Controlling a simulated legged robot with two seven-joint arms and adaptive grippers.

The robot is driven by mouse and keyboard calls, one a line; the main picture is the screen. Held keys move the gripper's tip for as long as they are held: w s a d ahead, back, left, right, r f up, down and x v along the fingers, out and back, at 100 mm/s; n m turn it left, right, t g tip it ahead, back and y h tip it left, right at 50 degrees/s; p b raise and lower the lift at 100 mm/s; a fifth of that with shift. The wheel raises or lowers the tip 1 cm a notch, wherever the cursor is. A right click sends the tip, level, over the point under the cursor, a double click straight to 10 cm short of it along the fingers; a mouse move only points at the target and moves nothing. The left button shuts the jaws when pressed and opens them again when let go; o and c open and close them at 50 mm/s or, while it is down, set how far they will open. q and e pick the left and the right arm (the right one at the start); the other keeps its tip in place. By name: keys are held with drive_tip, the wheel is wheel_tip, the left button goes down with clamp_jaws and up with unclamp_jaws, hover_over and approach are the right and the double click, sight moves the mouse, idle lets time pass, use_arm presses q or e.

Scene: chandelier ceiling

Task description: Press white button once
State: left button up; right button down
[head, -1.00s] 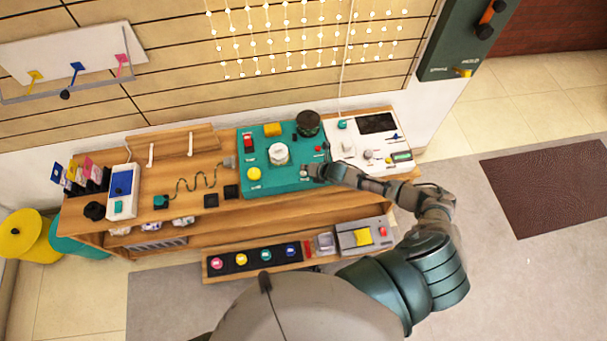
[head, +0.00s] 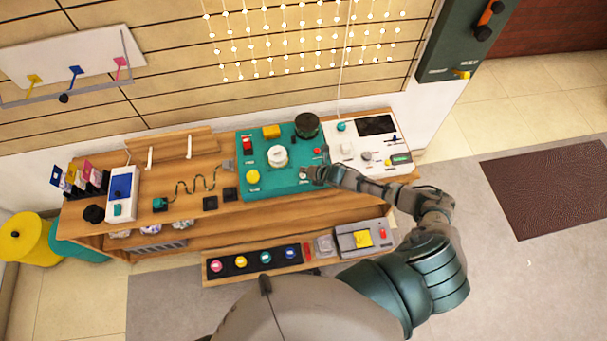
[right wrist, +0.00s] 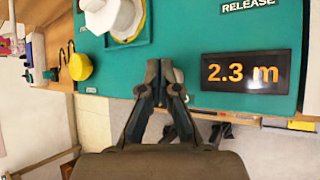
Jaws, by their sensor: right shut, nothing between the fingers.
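A large white round knob-like piece (head: 278,156) stands on the teal panel (head: 262,180) in the head view. In the right wrist view it shows at the top left (right wrist: 122,16). A small pale round spot (head: 304,171) lies at my right fingertips in the head view; I cannot tell whether it is a button. My right gripper (head: 310,174) is at the panel's lower right edge. In the right wrist view its fingers (right wrist: 165,72) are shut and empty over the teal surface; I cannot tell whether they touch it. My left gripper is not in view.
A yellow round button (head: 253,176), a red switch (head: 248,146) and a dark cylinder (head: 307,124) are on the teal panel. A white panel (head: 365,128) with small controls stands to its right. A display reading "2.3 m" (right wrist: 245,72) lies right of my fingers.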

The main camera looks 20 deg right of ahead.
drive_tip(key=shift+a, duration=0.1)
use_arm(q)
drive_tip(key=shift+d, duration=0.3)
use_arm(e)
drive_tip(key=shift+a, duration=0.1)
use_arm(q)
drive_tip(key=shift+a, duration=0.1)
use_arm(e)
drive_tip(key=shift+a, duration=0.1)
drive_tip(key=shift+a, duration=0.1)
drive_tip(key=shift+f, duration=0.3)
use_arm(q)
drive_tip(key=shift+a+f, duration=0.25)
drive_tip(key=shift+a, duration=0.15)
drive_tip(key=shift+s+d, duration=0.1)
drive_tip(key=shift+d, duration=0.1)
use_arm(e)
drive_tip(key=shift+d+f, duration=0.1)
drive_tip(key=shift+d, duration=0.15)
